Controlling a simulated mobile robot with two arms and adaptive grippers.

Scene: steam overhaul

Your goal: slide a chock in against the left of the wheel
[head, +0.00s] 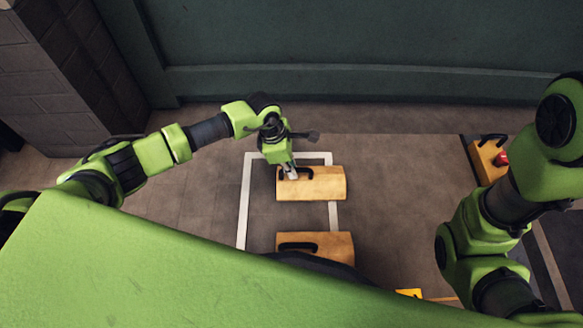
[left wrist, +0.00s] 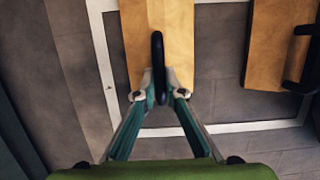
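A wooden chock (head: 325,184) with a black handle lies on the floor at the upper middle of the head view, partly over a white line. My left gripper (head: 291,174) is at the left end of this chock, at its handle. In the left wrist view the fingers (left wrist: 160,88) straddle the black handle (left wrist: 158,52) and appear closed on it. A second chock (head: 335,243) lies nearer to me; it also shows at the right of the left wrist view (left wrist: 268,50). No wheel can be made out. My right gripper is not in view.
White floor lines (head: 245,200) form a rectangle around the chocks. Another wooden block with a black handle and a red part (head: 488,160) stands at the right. A dark green wall (head: 350,50) runs along the back, with a brick pillar (head: 55,80) at left. The floor between is clear.

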